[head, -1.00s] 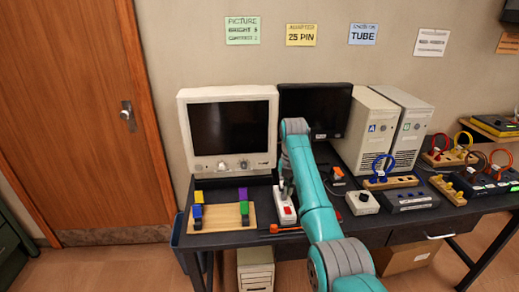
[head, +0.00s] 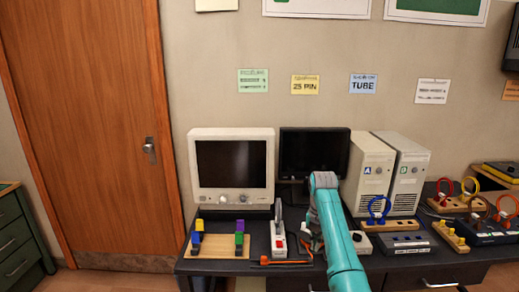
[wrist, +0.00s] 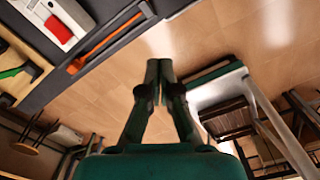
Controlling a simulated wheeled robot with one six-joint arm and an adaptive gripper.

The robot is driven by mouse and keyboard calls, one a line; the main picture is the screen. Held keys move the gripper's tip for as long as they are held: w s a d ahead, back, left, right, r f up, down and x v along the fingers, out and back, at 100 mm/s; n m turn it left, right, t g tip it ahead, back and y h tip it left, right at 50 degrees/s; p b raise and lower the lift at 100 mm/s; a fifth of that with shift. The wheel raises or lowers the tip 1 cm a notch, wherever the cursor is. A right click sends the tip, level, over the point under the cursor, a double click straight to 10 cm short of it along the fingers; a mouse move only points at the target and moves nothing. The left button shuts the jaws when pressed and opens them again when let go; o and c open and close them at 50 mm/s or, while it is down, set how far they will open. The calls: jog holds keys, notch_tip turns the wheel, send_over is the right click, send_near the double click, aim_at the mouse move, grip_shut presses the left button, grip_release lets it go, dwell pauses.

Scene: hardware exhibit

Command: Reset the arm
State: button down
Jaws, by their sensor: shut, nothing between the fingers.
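My gripper (wrist: 160,72) shows in the wrist view with its two dark fingers together and nothing between them. It is over open wood-coloured floor, off the edge of the dark desk (wrist: 110,62). In the head view my teal arm (head: 335,232) reaches up from the bottom, right of the white and red lever box (head: 279,246). The gripper itself cannot be clearly made out there, hidden at least partly by the arm. The lever box also shows at the top left of the wrist view (wrist: 58,24), apart from the fingers.
An orange screwdriver (head: 284,262) lies near the desk's front edge. A wooden board with coloured blocks (head: 219,245) is left of the lever box. A beige monitor (head: 233,166), a black screen (head: 313,150) and two computer towers (head: 369,172) stand behind. A chair-like frame (wrist: 215,92) is right of the fingers.

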jog(key=s+f+m+t, duration=0.2)
jog(key=s+f+m, duration=0.15)
jog(key=f, duration=0.85)
jog(key=s+f+m+t, duration=0.1)
jog(key=s+f+m, duration=0.3)
jog(key=f, duration=0.8)
jog(key=s+f+m+t, duration=0.25)
jog(key=s+f, duration=0.35)
jog(key=s, duration=0.4)
jog(key=s+f+m+t, duration=0.2)
jog(key=s+f+m, duration=0.3)
jog(key=s, duration=0.5)
jog(key=s+r+m+t, duration=0.2)
jog(key=s+r+m, duration=0.15)
jog(key=s, duration=0.85)
jog(key=s+r+m+t, duration=0.2)
jog(key=s+r+m, duration=0.15)
jog(key=s, duration=0.85)
jog(key=s+r+m+t, duration=0.1)
jog(key=s+r+m, duration=0.3)
jog(key=s+r, duration=0.3)
jog(key=s+r+m+t, duration=0.2)
jog(key=s+r, duration=0.6)
jog(key=r, duration=0.7)
jog(key=shift+a+r+m, duration=0.15)
jog(key=shift+r+m, duration=0.1)
jog(key=shift+m, duration=0.65)
